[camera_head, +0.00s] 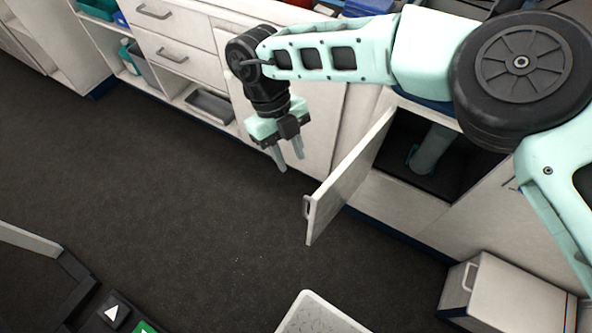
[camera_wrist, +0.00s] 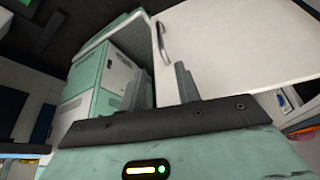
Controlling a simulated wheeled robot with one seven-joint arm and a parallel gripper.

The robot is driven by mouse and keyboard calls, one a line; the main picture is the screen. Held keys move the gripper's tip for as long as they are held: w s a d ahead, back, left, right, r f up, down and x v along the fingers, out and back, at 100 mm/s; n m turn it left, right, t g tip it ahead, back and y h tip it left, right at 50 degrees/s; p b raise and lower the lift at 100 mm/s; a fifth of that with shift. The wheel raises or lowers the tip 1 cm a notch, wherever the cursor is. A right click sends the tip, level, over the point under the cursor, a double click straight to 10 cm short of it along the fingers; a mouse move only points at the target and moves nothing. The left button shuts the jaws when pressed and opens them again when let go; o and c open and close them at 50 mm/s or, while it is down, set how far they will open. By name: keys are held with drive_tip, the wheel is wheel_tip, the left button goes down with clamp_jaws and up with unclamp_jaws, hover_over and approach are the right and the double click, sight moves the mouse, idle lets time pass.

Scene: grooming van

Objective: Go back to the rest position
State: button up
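My gripper (camera_head: 290,163) hangs in the air with its fingers pointing down, in front of the white cabinets and left of an open cabinet door (camera_head: 348,182). Its two fingers are apart with nothing between them. The wrist view also shows my gripper (camera_wrist: 160,70) open and empty. In that view a white door panel (camera_wrist: 225,50) with a handle (camera_wrist: 162,40) fills the area beyond the fingers. The gripper appears clear of the door.
The open door juts out over the dark floor (camera_head: 190,230). Inside the cabinet stands a grey cylindrical thing (camera_head: 435,148). A white box-like unit (camera_head: 510,295) is at lower right. A pale speckled surface (camera_head: 318,318) is at the bottom.

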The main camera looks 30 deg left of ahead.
drive_tip(key=shift+v, duration=1.05)
drive_tip(key=w+a+r+n+t+y+p, duration=0.2)
drive_tip(key=w+r+n+t+y, duration=0.15)
drive_tip(key=w+r, duration=0.45)
drive_tip(key=w+a+r+n+t+y+p, duration=0.25)
drive_tip(key=w+r+t+y, duration=0.2)
drive_tip(key=r, duration=0.65)
wheel_tip(320, 180, up, 11)
drive_tip(key=d+n+y+p, duration=0.2)
drive_tip(key=n+y, duration=0.3)
drive_tip(key=n, duration=0.4)
drive_tip(key=s+d+n+g+h+p, duration=0.1)
drive_tip(key=s+d+n, duration=0.3)
drive_tip(key=d, duration=0.9)
drive_tip(key=s+d+n+g+h+p, duration=0.2)
drive_tip(key=s+d, duration=0.6)
drive_tip(key=d, duration=0.5)
drive_tip(key=s+d+f+n+g+h+p, duration=0.1)
drive_tip(key=s+d+n+h, duration=0.4)
drive_tip(key=d, duration=0.9)
drive_tip(key=s+n+g+p, duration=0.1)
drive_tip(key=n+g, duration=0.1)
drive_tip(key=n, duration=0.1)
drive_tip(key=shift+g, duration=0.3)
